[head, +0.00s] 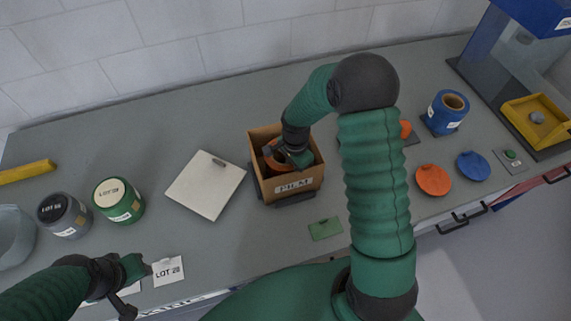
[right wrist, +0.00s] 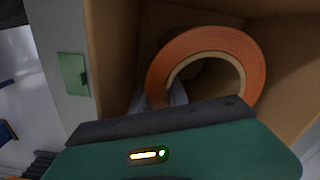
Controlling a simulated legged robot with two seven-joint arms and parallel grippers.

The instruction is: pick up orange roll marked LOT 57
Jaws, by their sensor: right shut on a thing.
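An orange roll (head: 272,160) with a pale core sits inside an open cardboard box (head: 292,190) labelled FILM; it also shows in the right wrist view (right wrist: 252,65). No LOT 57 marking is readable on it. My right gripper (head: 294,154) reaches down into the box and is shut on the orange roll's wall at its near side. In the right wrist view the gripper body hides the roll's lower part. My left gripper (head: 139,287) is open and empty above the front left of the counter, beside a white LOT 28 card (head: 168,270).
A blue roll (head: 445,112), orange disc (head: 433,180), blue disc (head: 473,166) and yellow tray (head: 537,122) are right. A green card (head: 325,229) lies before the box.

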